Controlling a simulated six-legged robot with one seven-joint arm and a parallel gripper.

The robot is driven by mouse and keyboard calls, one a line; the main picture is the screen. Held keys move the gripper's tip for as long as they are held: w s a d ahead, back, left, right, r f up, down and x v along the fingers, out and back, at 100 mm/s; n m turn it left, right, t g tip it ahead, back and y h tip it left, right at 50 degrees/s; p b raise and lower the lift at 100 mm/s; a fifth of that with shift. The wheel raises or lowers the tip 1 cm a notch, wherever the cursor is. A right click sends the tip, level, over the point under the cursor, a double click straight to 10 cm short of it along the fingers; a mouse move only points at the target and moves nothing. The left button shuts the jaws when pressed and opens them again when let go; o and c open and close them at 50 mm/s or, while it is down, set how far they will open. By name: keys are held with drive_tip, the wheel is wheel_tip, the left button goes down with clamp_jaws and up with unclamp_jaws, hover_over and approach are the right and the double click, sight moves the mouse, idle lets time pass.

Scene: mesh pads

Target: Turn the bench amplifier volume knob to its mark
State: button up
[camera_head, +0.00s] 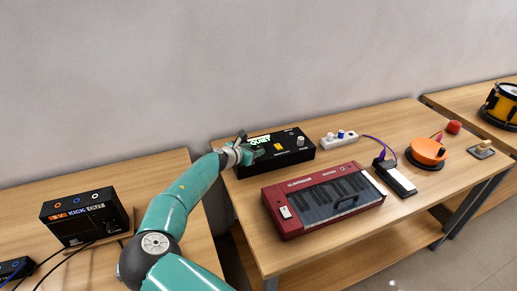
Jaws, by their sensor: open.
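The bench amplifier appears to be the black box (287,158) at the back left of the middle table. Its lit green display reads "QUIET", and an orange patch shows beside it. A pale knob (300,141) stands on its right part; its mark is too small to make out. My gripper (256,150) is open at the left part of the box, left of the pale knob. The fingers are small and dark here, so I cannot tell whether they touch the box. My arm reaches in from the lower left and hides the box's left end.
A red keyboard (322,200) lies in front of the box. A white power strip (340,138), a black-and-white pedal (394,177) and an orange round object (428,151) are to the right. A black "KICK" unit (87,217) sits on the left table. A gap separates the tables.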

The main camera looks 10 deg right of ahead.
drive_tip(key=v, duration=0.9)
drive_tip(key=shift+s+d, duration=0.1)
drive_tip(key=shift+d, duration=0.05)
